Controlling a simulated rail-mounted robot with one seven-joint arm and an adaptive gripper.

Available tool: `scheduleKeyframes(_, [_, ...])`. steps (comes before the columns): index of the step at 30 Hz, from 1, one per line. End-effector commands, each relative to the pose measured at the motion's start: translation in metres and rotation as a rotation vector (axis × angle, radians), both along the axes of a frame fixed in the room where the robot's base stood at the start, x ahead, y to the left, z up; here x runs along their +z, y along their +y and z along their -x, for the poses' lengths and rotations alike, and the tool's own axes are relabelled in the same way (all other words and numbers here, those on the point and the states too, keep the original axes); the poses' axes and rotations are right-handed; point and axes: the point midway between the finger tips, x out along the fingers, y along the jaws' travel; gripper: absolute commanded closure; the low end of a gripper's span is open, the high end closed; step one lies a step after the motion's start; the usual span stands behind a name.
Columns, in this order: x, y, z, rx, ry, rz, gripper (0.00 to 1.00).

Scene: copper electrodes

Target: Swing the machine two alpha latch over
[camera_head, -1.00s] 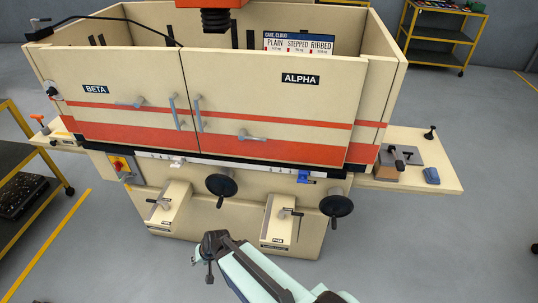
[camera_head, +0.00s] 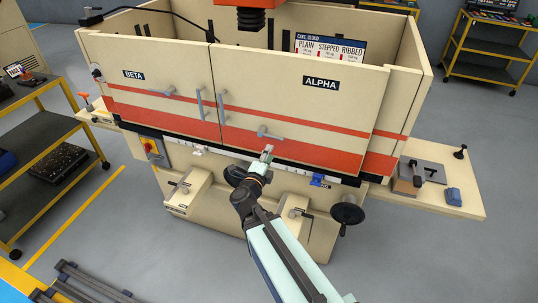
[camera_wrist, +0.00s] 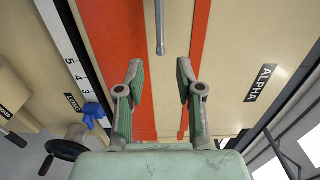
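The alpha latch (camera_head: 271,133) is a grey lever on the cream and red alpha door (camera_head: 300,112), lying nearly level. In the wrist view the latch (camera_wrist: 160,30) comes in from the top edge, and its rounded end shows ahead of my fingers. My gripper (camera_head: 267,153) is just below the latch in the head view. In the wrist view my gripper (camera_wrist: 160,75) is open, with nothing between its fingertips and a clear gap to the latch end. The rest of the latch is outside the wrist view.
The beta door (camera_head: 150,95) has its own latch (camera_head: 161,91). Two upright door handles (camera_head: 222,107) stand at the middle seam. A blue slider (camera_head: 318,180) sits on the scale strip under the doors. A black handwheel (camera_head: 347,213) projects to the right of my arm.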

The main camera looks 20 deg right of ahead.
Motion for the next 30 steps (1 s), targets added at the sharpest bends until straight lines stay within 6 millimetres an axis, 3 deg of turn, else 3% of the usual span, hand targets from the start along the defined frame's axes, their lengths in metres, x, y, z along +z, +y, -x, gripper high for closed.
scheduleKeyframes(17, [-0.005,-0.019,-0.018,-0.002,-0.009,-0.004,0.64])
scheduleKeyframes(30, [0.0,-0.052,-0.055,-0.002,-0.006,-0.003,0.64])
